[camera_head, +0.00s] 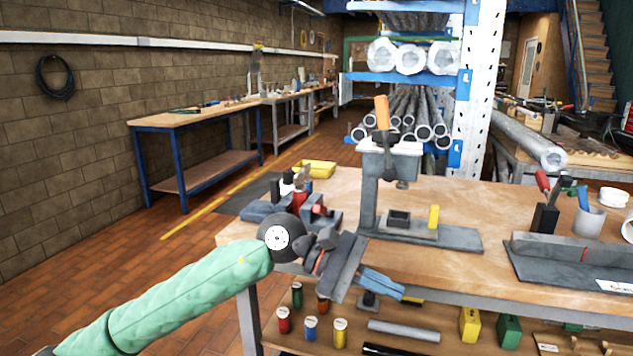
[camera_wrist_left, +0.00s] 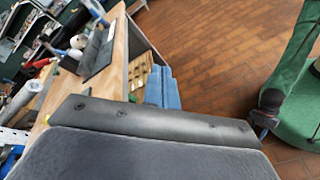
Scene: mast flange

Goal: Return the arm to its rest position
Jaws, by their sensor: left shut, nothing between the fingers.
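My left arm, in a green sleeve, comes in from the lower left in the head view. My left gripper (camera_head: 385,284) has blue fingers that lie together with nothing between them. It is in front of the near edge of the wooden workbench (camera_head: 330,190), over the lower shelf in the picture, and touches nothing that I can see. The blue fingers also show in the left wrist view (camera_wrist_left: 163,88), beyond the dark gripper body. In that view a green part of my body at the right ends in a dark piece with a small blue tip, possibly my right gripper (camera_wrist_left: 262,128); its jaws are unclear.
A grey press (camera_head: 370,195) with an orange handle stands on the bench, with a yellow block (camera_head: 434,216) on its base. A yellow tray (camera_head: 316,169) is at the far edge. Cans and bars lie on the lower shelf (camera_head: 400,345). Brick floor (camera_head: 200,310) is clear at the left.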

